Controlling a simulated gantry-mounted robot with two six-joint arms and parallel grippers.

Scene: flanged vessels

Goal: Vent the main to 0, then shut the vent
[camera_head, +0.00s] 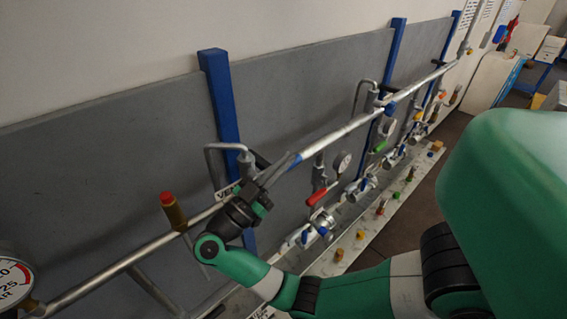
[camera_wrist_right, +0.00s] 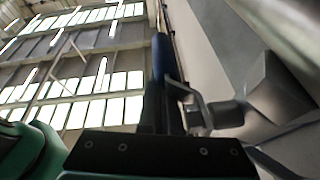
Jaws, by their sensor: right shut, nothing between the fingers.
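The main pipe (camera_head: 345,129) runs diagonally along the grey wall panel. A white label (camera_head: 228,190), partly hidden and starting "VE", sits beside a bent vent pipe (camera_head: 222,146). My right gripper (camera_head: 268,182) is shut and empty at the main by this vent; its wrist hides part of the fittings, and I cannot tell whether it touches them. In the right wrist view a grey metal fitting (camera_wrist_right: 270,95) with a bent pipe is close on the right. A round gauge (camera_head: 14,284) is cut off at the lower left; its reading is unclear. My left gripper is out of view.
A brass valve with a red top (camera_head: 166,198) stands left of my right wrist. A red lever (camera_head: 318,197), a small gauge (camera_head: 342,162) and a green lever (camera_head: 377,147) are further along. Blue posts (camera_head: 222,95) hold the panel. A pale ledge (camera_head: 345,245) bears several coloured knobs.

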